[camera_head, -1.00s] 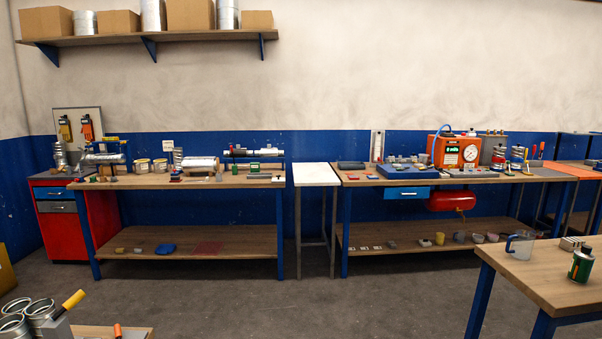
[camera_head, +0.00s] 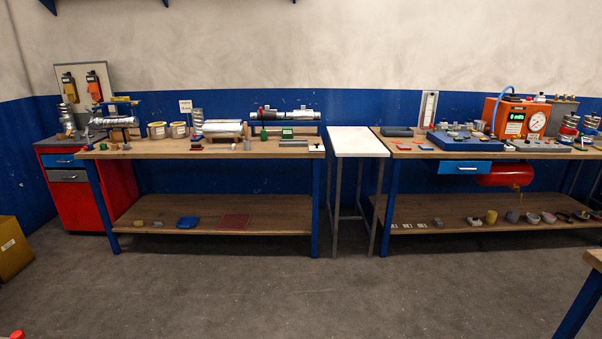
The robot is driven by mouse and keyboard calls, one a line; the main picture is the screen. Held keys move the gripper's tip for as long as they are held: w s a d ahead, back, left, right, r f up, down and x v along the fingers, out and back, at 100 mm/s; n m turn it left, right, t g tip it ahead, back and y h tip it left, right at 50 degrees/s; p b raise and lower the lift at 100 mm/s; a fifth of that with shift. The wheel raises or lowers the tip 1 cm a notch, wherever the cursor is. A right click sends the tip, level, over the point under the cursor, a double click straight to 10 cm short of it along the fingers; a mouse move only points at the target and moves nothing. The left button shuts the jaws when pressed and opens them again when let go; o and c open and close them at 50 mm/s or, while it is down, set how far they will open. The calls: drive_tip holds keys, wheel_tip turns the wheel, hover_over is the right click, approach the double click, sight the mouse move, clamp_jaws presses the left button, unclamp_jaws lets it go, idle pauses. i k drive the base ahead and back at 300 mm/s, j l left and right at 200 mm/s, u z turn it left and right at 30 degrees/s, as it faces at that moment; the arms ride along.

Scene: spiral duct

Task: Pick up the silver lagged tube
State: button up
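A thick silver cylinder (camera_head: 222,128) lies on its side at the back of the left workbench (camera_head: 170,149). It looks like the silver lagged tube, but it is too small to be sure. Small items in front of it hide part of its lower edge. A thinner silver and black tube (camera_head: 285,115) lies raised at the bench's right end. A ribbed silver duct piece (camera_head: 115,121) lies at the left end. My gripper is not in view.
Open grey floor (camera_head: 260,290) lies before the benches. A white-topped stand (camera_head: 357,142) fills the gap between the left bench and the right bench (camera_head: 540,153). A red cabinet (camera_head: 118,185) stands far left. A wooden table corner (camera_head: 594,259) shows at right.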

sight(302, 114)
drive_tip(key=i+u, duration=0.1)
drive_tip(key=i, duration=1.7)
drive_tip(key=i+u, duration=0.2)
drive_tip(key=i, duration=0.35)
drive_tip(key=i+l+u, duration=0.15)
drive_tip(key=i, duration=0.35)
drive_tip(key=i+l+u, duration=0.2)
drive_tip(key=i, duration=0.3)
